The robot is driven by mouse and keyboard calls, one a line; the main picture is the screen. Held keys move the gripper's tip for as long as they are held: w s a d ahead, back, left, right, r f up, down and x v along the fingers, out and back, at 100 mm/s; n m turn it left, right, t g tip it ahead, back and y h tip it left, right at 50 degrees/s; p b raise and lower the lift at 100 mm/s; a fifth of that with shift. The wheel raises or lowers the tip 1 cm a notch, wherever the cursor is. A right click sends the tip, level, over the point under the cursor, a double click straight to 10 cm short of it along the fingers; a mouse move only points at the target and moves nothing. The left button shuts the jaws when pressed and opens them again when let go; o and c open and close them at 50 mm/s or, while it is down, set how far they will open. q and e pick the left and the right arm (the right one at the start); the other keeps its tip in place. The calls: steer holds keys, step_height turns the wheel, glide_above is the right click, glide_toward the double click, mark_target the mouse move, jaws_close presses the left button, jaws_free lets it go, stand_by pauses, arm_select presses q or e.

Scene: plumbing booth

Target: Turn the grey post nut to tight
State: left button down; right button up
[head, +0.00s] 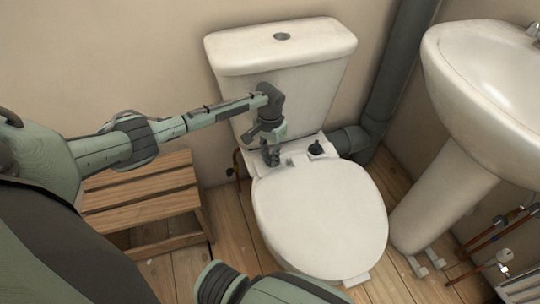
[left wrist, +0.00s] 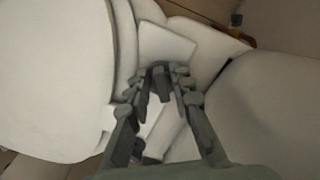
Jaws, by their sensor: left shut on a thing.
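The toilet seat lid (head: 320,220) is down on the white toilet. Behind it is the pale rear deck (head: 322,140), below the cistern (head: 285,63). My left gripper (head: 271,158) points down at the left of this deck and is shut on a small dark grey part, which I take as the grey post nut (left wrist: 163,88). The fingers (left wrist: 160,72) mostly hide it, so its turn position cannot be told. A second dark knob (head: 316,149) stands on the deck to the right, apart from the gripper. My right gripper is not in view.
A wooden slatted stool (head: 140,207) stands left of the toilet. A grey waste pipe (head: 398,70) runs behind at the right. A washbasin (head: 490,75) on its pedestal (head: 440,200) stands at right. The cistern front rises close behind my gripper.

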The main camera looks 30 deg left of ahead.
mark_target(270, 158)
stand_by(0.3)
arm_select(q)
steer(key=c, duration=1.3)
jaws_free()
steer(key=shift+r, duration=3.8)
steer(key=shift+c, duration=0.5)
